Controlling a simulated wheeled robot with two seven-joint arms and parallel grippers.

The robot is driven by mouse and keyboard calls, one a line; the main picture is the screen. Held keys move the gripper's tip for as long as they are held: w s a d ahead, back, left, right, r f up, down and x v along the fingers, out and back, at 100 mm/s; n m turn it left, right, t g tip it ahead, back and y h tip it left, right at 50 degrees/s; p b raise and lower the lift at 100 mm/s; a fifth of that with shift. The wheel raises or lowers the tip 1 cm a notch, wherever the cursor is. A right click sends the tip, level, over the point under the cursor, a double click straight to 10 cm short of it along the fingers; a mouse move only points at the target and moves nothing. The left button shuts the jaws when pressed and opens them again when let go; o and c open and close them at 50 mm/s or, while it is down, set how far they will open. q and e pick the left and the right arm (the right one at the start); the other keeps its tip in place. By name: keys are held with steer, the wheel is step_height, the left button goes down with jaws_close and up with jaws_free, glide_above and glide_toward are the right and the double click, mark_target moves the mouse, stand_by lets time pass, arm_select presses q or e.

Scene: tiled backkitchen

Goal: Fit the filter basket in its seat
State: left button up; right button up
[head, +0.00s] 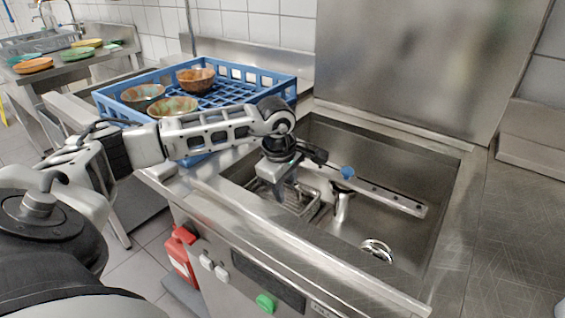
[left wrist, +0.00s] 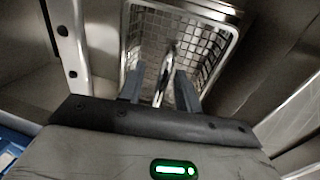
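The filter basket (head: 308,212), a rectangular wire-mesh basket, is low in the left part of the steel tank (head: 415,165). The left wrist view shows its mesh (left wrist: 208,45) and an upright loop handle (left wrist: 166,72). My left gripper (head: 289,196) is over the basket, pointing down. In the left wrist view its two fingers (left wrist: 158,92) are apart, one on each side of the handle, with a gap visible. Whether the basket rests in its seat is unclear; the gripper and tank rim hide part of it. My right gripper is out of view.
A wash arm with a blue cap (head: 347,173) crosses the tank beside the basket. A metal post (head: 342,205) and a round drain ring (head: 376,250) are to its right. A blue rack (head: 262,78) with bowls stands behind my left arm.

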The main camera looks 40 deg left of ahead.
arm_select(q)
steer(key=s+r, duration=0.3)
steer(key=r, duration=1.2)
steer(key=shift+d+r, duration=0.15)
steer(key=shift+r, duration=0.15)
